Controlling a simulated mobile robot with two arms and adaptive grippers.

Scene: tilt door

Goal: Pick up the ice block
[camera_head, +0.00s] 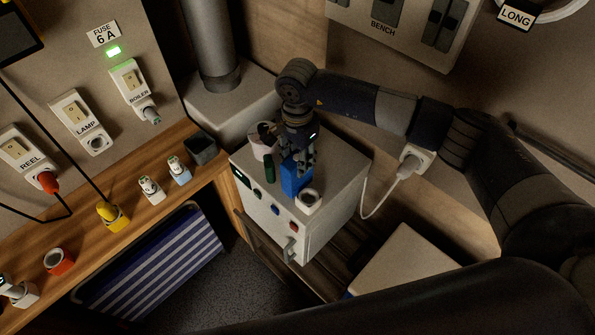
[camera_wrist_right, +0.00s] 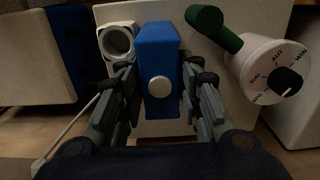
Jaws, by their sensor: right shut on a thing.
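The ice block is a blue block (camera_head: 292,177) with a pale round spot on its side, on top of a white cabinet (camera_head: 334,178). My right gripper (camera_head: 303,163) comes down over it from above. In the right wrist view the block (camera_wrist_right: 157,48) stands between the two fingers of my right gripper (camera_wrist_right: 160,95), which is shut on it. I cannot tell whether the block's underside touches the cabinet top. My left gripper is not in view.
A white ring-shaped holder (camera_head: 309,199) stands close beside the block. A white dial drum (camera_wrist_right: 265,68) with a green cylinder (camera_wrist_right: 213,25) is on its other side. The cabinet front carries coloured buttons and a handle (camera_head: 291,250). A plugged white cable (camera_head: 381,203) hangs at right.

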